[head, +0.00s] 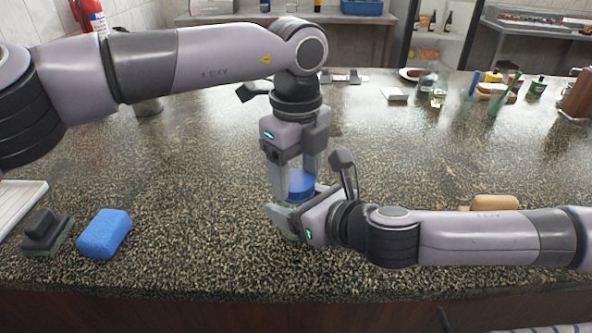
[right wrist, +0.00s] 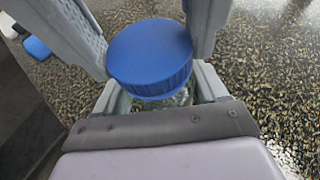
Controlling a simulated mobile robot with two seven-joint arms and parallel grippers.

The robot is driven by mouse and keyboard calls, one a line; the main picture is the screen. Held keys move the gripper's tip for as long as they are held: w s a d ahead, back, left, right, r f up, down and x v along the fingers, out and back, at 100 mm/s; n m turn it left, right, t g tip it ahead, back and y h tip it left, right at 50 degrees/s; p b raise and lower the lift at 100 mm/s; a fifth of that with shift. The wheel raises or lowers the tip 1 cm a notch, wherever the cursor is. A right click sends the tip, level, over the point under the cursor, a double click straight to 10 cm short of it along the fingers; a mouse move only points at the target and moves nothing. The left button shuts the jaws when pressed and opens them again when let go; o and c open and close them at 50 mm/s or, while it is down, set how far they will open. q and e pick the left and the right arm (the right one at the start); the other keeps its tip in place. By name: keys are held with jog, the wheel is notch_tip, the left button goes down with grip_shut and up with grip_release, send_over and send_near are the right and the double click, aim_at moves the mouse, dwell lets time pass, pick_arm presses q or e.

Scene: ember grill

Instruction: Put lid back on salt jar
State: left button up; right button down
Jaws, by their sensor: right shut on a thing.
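The blue lid (head: 300,186) sits at the top of the glass salt jar (right wrist: 180,98); it also shows large in the right wrist view (right wrist: 150,55). I cannot tell whether it is seated. My left gripper (head: 297,178) points down from above, with one finger on each side of the lid. The fingers are very close to the lid's rim, but whether they grip it is unclear. My right gripper (head: 290,212) reaches in from the right and is shut on the jar, below the lid. Most of the jar is hidden behind the fingers.
A blue sponge (head: 104,234), a dark scrubber (head: 46,232) and a white tray (head: 20,207) lie at left. A tan object (head: 494,202) is behind my right arm. Bottles and small items stand at the back right. Much of the speckled counter (head: 190,210) is clear.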

pick_arm(q)
jog(key=m, duration=1)
jog(key=o, duration=1)
jog(key=shift+c, duration=0.2)
jog(key=shift+o, duration=0.9)
jog(key=shift+d, duration=0.1)
jog(key=shift+r, duration=0.1)
